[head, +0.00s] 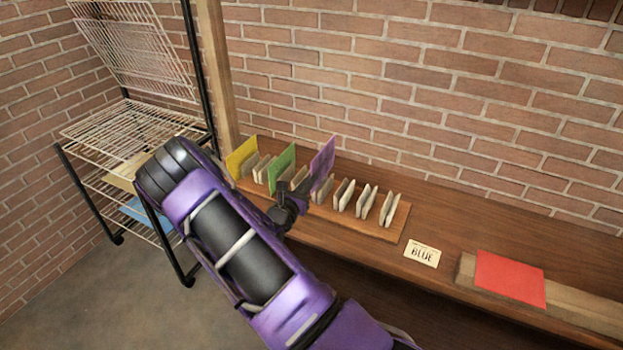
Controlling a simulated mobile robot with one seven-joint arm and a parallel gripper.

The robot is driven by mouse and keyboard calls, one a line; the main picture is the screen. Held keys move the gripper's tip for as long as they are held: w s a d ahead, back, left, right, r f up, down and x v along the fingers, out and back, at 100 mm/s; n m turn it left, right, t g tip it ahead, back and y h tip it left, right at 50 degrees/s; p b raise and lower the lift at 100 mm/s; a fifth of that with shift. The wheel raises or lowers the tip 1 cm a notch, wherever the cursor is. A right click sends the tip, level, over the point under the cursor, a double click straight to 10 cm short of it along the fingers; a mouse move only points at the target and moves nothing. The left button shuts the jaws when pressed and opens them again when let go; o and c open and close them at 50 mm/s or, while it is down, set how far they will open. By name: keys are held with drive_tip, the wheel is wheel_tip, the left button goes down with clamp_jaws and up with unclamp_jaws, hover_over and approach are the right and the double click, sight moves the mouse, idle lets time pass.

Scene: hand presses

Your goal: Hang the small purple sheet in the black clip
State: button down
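A small purple sheet (323,158) stands upright, slightly tilted, above the wooden rack (398,222) on the bench. My gripper (303,190) is dark and reaches to the lower left edge of the purple sheet, touching or nearly touching it. The fingers are small and partly hidden by my own wrist, so I cannot tell whether they are shut on the sheet. I also cannot tell whether the sheet's lower edge sits in a rack slot. I cannot make out a black clip in this view.
The rack also holds a yellow sheet (242,156), a green sheet (283,166) and several pale slots. A wire drying rack (130,130) stands at left.

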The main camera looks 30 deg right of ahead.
drive_tip(key=v, duration=0.6)
idle(0.4)
idle(0.3)
drive_tip(key=s+a+r+n+t+y, duration=0.2)
drive_tip(key=s+a+r, duration=0.1)
drive_tip(key=a, duration=0.3)
drive_tip(key=s+a+r+n+t+y, duration=0.2)
drive_tip(key=s+a+y, duration=0.1)
drive_tip(key=a, duration=0.4)
drive_tip(key=shift+s+a+r+n+t, duration=0.3)
drive_tip(key=shift+s+a+r+t, duration=0.1)
drive_tip(key=shift+s, duration=0.35)
